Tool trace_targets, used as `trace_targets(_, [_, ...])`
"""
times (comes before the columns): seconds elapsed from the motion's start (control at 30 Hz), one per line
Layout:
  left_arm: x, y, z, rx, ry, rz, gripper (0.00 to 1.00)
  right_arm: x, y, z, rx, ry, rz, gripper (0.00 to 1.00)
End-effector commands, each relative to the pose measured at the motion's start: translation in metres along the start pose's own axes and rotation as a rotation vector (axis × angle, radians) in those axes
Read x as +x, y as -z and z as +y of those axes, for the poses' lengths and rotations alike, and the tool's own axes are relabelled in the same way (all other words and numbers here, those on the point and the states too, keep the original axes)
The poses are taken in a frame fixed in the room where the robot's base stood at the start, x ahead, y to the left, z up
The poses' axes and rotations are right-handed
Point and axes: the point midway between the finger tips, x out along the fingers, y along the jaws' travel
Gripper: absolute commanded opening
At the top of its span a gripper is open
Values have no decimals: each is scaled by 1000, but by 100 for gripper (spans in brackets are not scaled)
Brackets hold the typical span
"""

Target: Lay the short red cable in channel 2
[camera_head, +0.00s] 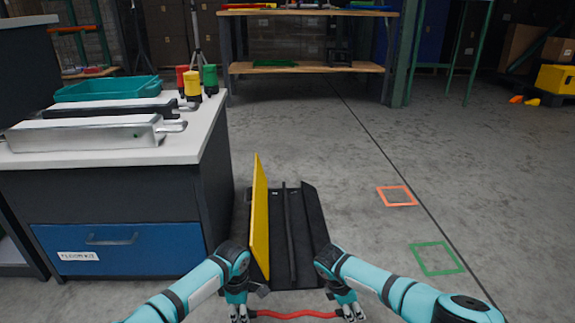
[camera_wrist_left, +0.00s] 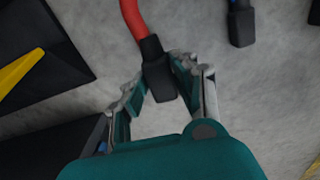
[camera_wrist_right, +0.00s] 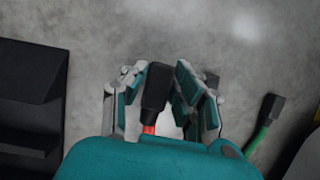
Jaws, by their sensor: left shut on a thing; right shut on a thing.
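The short red cable (camera_head: 295,315) spans between my two grippers near the bottom edge of the head view, sagging slightly. My left gripper (camera_head: 240,314) is shut on the black plug (camera_wrist_left: 157,70) at one cable end. My right gripper (camera_head: 350,312) is shut on the black plug (camera_wrist_right: 156,85) at the other end. The black cable ramp (camera_head: 312,215) lies on the floor just beyond the cable, its yellow lid (camera_head: 260,220) standing open at the left. A dark divider (camera_head: 290,235) separates its channels. I cannot read any channel numbers. The cable is outside the ramp.
A blue cable end (camera_wrist_left: 241,22) and a green cable (camera_wrist_right: 262,130) lie on the floor near the grippers. A workbench (camera_head: 205,135) with a blue drawer stands close at left. Orange (camera_head: 397,205) and green floor squares (camera_head: 437,272) lie right; floor there is clear.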

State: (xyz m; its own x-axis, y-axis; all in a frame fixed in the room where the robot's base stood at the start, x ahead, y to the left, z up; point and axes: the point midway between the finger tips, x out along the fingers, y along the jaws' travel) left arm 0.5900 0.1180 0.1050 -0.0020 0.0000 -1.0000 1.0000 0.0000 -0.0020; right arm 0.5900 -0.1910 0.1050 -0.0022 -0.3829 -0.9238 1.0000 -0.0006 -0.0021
Motion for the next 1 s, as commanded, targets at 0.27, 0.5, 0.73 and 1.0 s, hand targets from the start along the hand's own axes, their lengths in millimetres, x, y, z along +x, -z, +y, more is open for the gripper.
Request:
trace_targets(0.27, [-91, 0, 0, 0, -1, 0, 0, -84, -36, 1, 1, -1, -1, 0])
trace_targets(0.5, [-164, 0, 0, 0, -1, 1, 0, -152, -64, 0, 1, -1, -1, 0])
trace_targets(0.73, [-209, 0, 0, 0, 0, 1, 0, -193, -81, 0, 1, 0, -1, 0])
trace_targets(1.0, [-217, 0, 12, -3, 0, 0, 0, -201, -83, 12, 4, -1, 0, 0])
